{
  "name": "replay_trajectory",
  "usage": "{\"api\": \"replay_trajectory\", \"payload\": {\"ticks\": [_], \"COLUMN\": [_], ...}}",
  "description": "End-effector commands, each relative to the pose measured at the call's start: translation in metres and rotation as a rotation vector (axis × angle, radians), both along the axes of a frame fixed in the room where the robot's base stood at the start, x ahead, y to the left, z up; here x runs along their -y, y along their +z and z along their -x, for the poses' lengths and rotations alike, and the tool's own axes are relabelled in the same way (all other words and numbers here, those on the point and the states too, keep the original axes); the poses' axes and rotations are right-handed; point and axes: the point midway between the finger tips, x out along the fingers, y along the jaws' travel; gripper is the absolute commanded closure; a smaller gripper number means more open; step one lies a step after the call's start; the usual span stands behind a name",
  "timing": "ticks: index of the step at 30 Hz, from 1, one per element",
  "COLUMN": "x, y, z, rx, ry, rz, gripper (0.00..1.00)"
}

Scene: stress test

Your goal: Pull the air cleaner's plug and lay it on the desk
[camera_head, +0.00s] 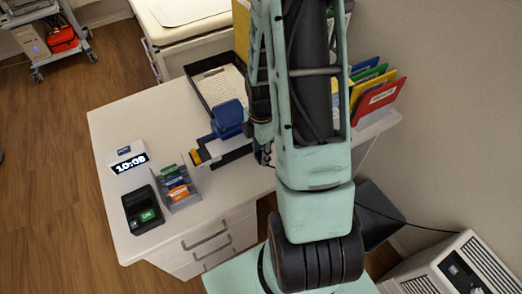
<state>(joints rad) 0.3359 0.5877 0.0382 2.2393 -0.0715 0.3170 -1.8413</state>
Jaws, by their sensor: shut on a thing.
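The white air cleaner (464,268) stands on the floor at the lower right, partly cut off by the frame. Its black cord (385,214) runs left from it and passes behind my arm. My gripper (265,152) is over the white desk (115,190), at the left side of my large arm link. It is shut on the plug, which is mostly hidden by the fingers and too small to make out. A thin dark line of cord shows just below the fingers. The wall socket is not in view.
Left of my gripper are a blue desk device (228,116), a card holder (175,187), a digital clock (128,160) and a black terminal (143,210). A paper tray (212,88) and colored folders (375,95) stand farther back. The desk's left edge strip is bare.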

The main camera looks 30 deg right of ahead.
Motion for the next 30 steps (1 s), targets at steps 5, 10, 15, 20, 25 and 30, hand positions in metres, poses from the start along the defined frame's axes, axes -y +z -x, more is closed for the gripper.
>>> {"api": "replay_trajectory", "payload": {"ticks": [5,10,15,20,25,30], "x": [0.0,0.0,0.0,0.0,0.0,0.0], "y": [-0.027,-0.047,-0.062,-0.067,-0.067,-0.067], "z": [0.0,0.0,0.0,0.0,0.0,0.0], "rx": [0.0,0.0,0.001,0.001,0.001,0.001], "ry": [0.001,0.0,0.001,0.001,0.0,0.0], "rz": [0.0,0.0,0.0,0.0,0.0,0.0], "gripper": [1.0,1.0,1.0,1.0,1.0,0.61]}}
